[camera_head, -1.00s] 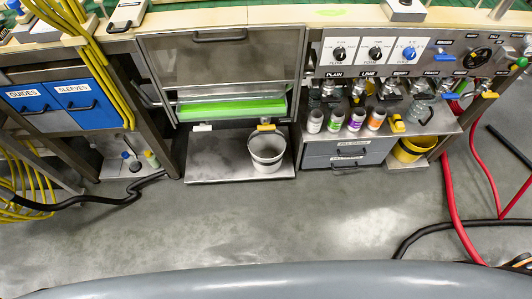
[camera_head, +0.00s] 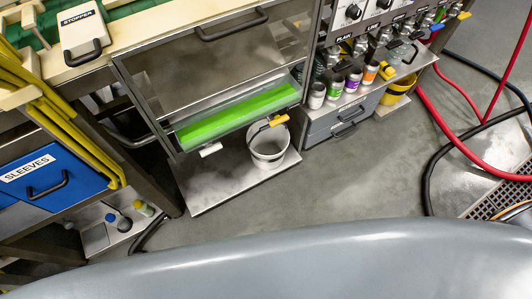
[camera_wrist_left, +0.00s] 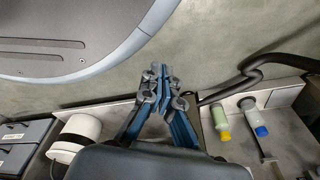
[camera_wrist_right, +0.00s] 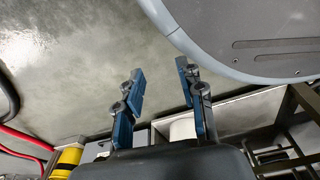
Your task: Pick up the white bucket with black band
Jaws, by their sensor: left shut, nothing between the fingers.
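The white bucket (camera_head: 268,152) stands upright on a low metal shelf under the machine with the green strip. A dark curved line, band or handle, shows near its rim, and a yellow piece hangs just above it. It also shows in the left wrist view (camera_wrist_left: 82,128) at the lower left, partly behind the gripper body, and a white part, likely the same bucket, shows in the right wrist view (camera_wrist_right: 182,129). My left gripper (camera_wrist_left: 158,76) is shut and empty, apart from the bucket. My right gripper (camera_wrist_right: 160,76) is open and empty above the floor. Neither gripper shows in the head view.
The metal shelf (camera_head: 208,190) has bare room left of the bucket. A blue SLEEVES drawer (camera_head: 50,185) is at the left. Red hose (camera_head: 455,150) and black hoses lie on the right floor. The floor in front is clear.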

